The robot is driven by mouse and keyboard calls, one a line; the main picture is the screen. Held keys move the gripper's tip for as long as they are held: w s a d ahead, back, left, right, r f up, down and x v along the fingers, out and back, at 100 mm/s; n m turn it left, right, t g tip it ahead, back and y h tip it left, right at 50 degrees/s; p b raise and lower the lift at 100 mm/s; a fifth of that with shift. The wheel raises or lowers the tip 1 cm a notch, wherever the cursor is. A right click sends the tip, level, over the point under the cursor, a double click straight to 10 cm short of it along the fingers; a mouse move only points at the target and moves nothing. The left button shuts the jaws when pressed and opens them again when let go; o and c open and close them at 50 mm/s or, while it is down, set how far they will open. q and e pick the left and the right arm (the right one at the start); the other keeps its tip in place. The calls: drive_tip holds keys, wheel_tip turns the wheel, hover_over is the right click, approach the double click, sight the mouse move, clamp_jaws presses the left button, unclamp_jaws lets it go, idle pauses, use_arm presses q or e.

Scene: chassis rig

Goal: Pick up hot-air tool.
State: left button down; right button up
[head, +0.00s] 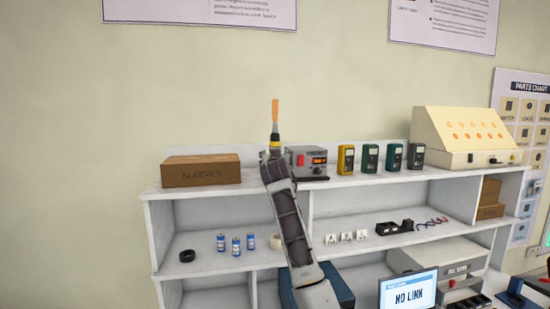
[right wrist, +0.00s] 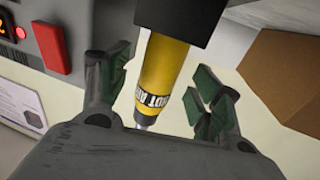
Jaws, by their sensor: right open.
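The hot-air tool (head: 275,138) stands upright above the top shelf in the head view, with an orange streak over its dark tip. In the right wrist view its yellow, lettered body (right wrist: 163,72) has a black part at the upper end and a thin metal end below. My right gripper (right wrist: 162,95) is open, with one finger on each side of the yellow body and visible gaps. In the head view my right gripper (head: 275,158) is at the tool, and my arm hides the tool's lower part. My left gripper is not in view.
A grey station (head: 307,162) with a red switch stands close right of the tool. A brown SLEEVES box (head: 201,171) is to its left. Several meters (head: 370,158) and a cream case (head: 462,136) stand farther right on the white shelf unit (head: 250,206).

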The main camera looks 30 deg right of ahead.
sight(275, 130)
drive_tip(key=shift+p+x, duration=0.6)
drive_tip(key=shift+x, duration=0.95)
drive_tip(key=shift+f, duration=0.1)
clamp_jaws()
drive_tip(key=shift+r, duration=0.3)
drive_tip(key=shift+r+b, duration=1.1)
drive_tip(key=shift+r, duration=3.65)
